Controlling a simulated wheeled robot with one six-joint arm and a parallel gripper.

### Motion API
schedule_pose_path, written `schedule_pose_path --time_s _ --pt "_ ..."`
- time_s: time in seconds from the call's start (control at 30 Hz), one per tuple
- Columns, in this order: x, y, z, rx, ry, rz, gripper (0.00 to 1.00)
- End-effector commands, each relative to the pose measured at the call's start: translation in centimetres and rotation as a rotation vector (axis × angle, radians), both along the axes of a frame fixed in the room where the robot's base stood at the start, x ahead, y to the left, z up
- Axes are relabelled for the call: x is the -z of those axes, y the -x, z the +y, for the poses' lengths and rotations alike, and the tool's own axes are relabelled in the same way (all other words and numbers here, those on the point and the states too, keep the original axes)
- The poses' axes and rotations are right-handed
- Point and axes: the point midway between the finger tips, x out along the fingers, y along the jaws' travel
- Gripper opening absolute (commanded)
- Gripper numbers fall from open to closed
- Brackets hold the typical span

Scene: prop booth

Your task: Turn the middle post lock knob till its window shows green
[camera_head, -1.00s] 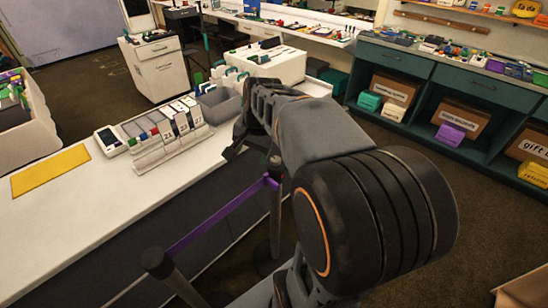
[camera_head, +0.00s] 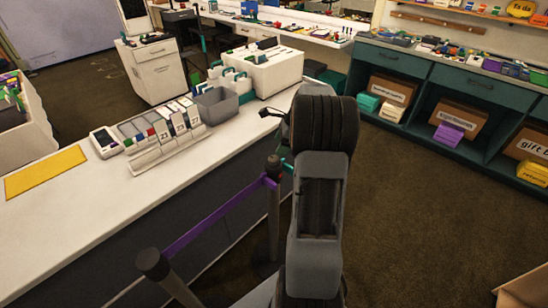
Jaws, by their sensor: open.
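One dark post (camera_head: 274,205) stands beside the counter, left of my arm. A purple belt (camera_head: 215,217) runs from its head to a nearer post (camera_head: 153,264) at the lower left. A small teal piece (camera_head: 287,166) shows at the right of the farther post's head. I cannot make out a lock knob or its window colour, and any post behind my arm is hidden. My gripper (camera_head: 273,114) is mostly hidden behind my arm's large dark joint. Only a dark part of it shows at the joint's left, above the farther post's head and apart from it. It is open.
The white counter (camera_head: 60,215) runs along the left with a yellow mat (camera_head: 45,171), a card reader (camera_head: 106,142), a numbered rack (camera_head: 165,138) and a grey bin (camera_head: 217,105). Teal shelving (camera_head: 450,80) stands at the back right.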

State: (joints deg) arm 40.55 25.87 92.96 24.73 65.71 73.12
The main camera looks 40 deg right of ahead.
Motion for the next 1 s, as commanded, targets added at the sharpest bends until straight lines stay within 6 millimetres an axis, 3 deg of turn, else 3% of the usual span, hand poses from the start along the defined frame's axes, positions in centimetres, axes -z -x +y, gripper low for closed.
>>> schedule_pose_path --time_s 0.2,0.4,0.87,1.0 --pt "3.4 -0.8 1.2 -0.001 -0.001 0.002 0.67" --pt "5.3 -1.2 1.9 -0.002 0.000 0.002 0.67" --pt "6.1 -1.4 2.1 -0.002 0.001 0.000 0.67" --pt "6.1 -1.4 2.1 -0.002 0.001 0.000 0.54"
